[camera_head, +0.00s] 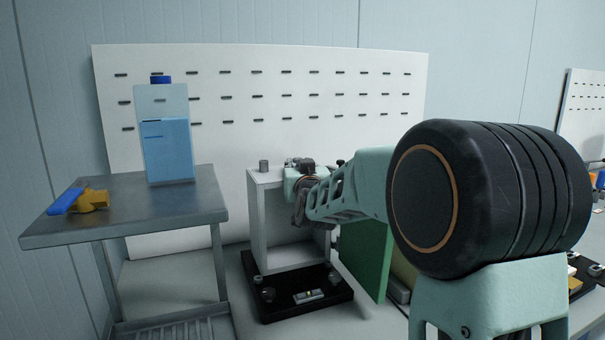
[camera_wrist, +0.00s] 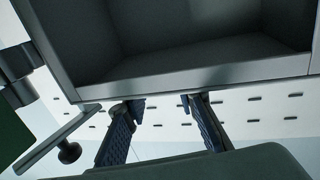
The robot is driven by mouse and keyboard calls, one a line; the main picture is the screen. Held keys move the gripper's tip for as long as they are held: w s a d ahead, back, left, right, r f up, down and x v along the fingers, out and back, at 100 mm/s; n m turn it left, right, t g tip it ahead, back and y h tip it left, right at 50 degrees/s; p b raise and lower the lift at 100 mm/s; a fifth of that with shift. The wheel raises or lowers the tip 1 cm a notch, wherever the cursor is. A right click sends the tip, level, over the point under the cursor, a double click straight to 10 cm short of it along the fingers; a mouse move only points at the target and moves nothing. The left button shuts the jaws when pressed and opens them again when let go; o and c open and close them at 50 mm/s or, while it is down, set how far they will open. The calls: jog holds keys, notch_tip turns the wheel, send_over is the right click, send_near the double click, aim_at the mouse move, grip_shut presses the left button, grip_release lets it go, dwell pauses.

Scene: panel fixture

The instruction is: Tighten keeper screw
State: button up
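The panel fixture is a pale open-fronted box (camera_head: 257,225) on a black base plate (camera_head: 285,311), with a green panel (camera_head: 366,252) at its right. A metal latch-like piece (camera_head: 309,296) lies on the base plate. My gripper (camera_head: 300,212) is at the box's upper right, partly hidden by my arm. In the wrist view my gripper's fingers (camera_wrist: 162,106) are apart with nothing visible between them, close to the edge of the box (camera_wrist: 200,84).
A metal side table (camera_head: 130,222) on the left holds a blue bottle (camera_head: 167,145) and a yellow valve with a blue handle (camera_head: 90,200). A white slotted board (camera_head: 300,120) stands behind. In the wrist view a rod with a dark round knob (camera_wrist: 69,153) shows at lower left.

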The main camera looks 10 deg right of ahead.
jog(key=s, duration=0.8)
jog(key=shift+s+a, duration=0.15)
jog(key=shift+a, duration=0.05)
